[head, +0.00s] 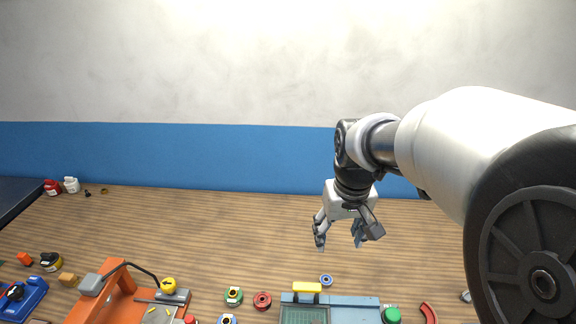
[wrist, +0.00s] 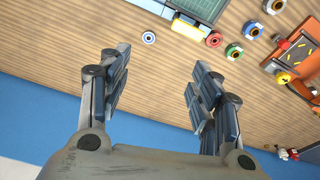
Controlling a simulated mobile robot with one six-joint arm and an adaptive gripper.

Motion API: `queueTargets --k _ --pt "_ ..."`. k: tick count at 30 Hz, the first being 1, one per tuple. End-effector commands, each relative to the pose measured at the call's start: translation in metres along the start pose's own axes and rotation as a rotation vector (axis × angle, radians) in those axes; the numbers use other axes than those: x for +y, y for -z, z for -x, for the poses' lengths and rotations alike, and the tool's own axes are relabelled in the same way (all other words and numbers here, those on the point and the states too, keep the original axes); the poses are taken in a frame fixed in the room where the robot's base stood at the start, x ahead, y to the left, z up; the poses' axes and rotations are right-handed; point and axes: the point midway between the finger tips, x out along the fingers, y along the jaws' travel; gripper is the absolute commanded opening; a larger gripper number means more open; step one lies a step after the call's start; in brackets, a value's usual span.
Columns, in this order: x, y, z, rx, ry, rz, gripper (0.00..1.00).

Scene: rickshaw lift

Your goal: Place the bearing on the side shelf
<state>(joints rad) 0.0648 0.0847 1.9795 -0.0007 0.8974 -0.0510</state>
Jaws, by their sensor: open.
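My gripper (head: 340,241) is open and empty, pointing down above the bench. Its two fingers stand well apart in the wrist view (wrist: 152,88) and touch nothing. A dark flat surface (head: 14,190) at the far left edge may be the side shelf; only part of it shows.
Green (head: 233,295), red (head: 262,301) and blue (head: 227,319) rings lie left of the small ring. A grey-blue tray (head: 358,303) with a yellow block (head: 307,287) stands close by. An orange stand (head: 118,290) is further left. The back of the bench is mostly clear.

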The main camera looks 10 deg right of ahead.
Motion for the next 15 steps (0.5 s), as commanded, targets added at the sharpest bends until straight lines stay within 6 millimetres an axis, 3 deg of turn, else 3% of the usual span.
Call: queueTargets --k 1,6,12,15 --pt "0.004 0.016 -0.018 -0.030 0.000 -0.003 0.58" --pt "0.015 0.058 -0.079 -0.098 0.003 -0.004 0.58" --pt "0.026 0.082 -0.147 -0.157 0.007 -0.008 0.58" --pt "0.029 0.087 -0.167 -0.172 0.008 -0.008 0.58"
